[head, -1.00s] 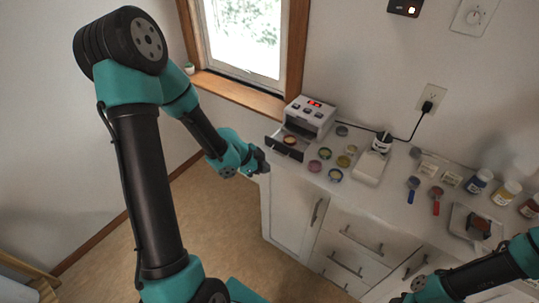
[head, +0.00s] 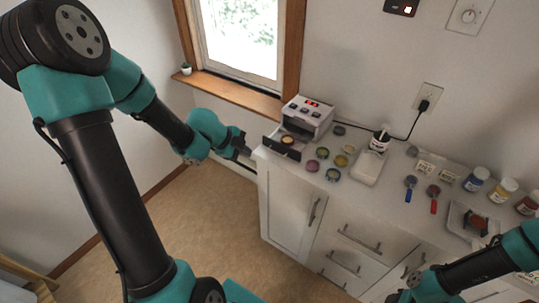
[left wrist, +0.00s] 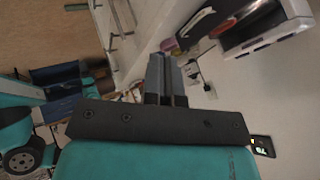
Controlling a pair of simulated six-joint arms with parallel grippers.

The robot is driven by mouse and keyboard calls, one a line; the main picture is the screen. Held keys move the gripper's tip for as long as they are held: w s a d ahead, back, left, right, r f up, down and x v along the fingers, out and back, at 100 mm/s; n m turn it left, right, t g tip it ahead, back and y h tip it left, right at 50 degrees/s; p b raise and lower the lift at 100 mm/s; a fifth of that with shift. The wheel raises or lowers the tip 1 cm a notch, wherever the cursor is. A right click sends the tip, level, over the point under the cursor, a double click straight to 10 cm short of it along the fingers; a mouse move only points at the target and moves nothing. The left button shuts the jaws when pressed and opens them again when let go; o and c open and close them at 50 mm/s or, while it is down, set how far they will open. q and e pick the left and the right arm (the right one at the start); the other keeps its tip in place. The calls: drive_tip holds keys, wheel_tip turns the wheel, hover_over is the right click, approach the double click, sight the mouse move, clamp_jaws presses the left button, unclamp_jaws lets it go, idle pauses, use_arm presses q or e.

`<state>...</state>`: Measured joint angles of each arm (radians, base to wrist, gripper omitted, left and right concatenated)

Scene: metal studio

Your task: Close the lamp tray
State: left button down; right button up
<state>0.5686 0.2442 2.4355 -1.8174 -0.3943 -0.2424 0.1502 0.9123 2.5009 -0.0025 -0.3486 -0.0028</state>
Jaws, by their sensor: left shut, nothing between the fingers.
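The lamp (head: 309,111) is a white box with a red display and buttons, at the back left end of the counter below the window. Its dark tray (head: 279,149) is pulled out towards the left front, with a round gold piece (head: 288,140) in it. My left gripper (head: 248,152) is shut and empty, just left of the tray's front and apart from it. In the left wrist view the shut fingers (left wrist: 167,78) point up the picture, and the lamp (left wrist: 290,30) shows at the upper right. My right gripper (head: 402,296) is at the bottom edge, its fingers unclear.
Several small round pots (head: 323,153) stand right of the tray. A white stand (head: 368,168) with a jar (head: 380,141) is further right. The floor left of the counter is clear.

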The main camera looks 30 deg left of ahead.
use_arm(q)
drive_tip(key=shift+w+d+f, duration=0.7)
drive_tip(key=shift+w+f, duration=0.4)
drive_tip(key=shift+w, duration=0.3)
drive_tip(key=shift+w+d+f, duration=0.75)
drive_tip(key=shift+w+f, duration=0.4)
drive_tip(key=shift+w, duration=0.3)
drive_tip(key=shift+w+d+f, duration=0.7)
drive_tip(key=shift+w+f, duration=0.4)
drive_tip(key=shift+w, duration=0.3)
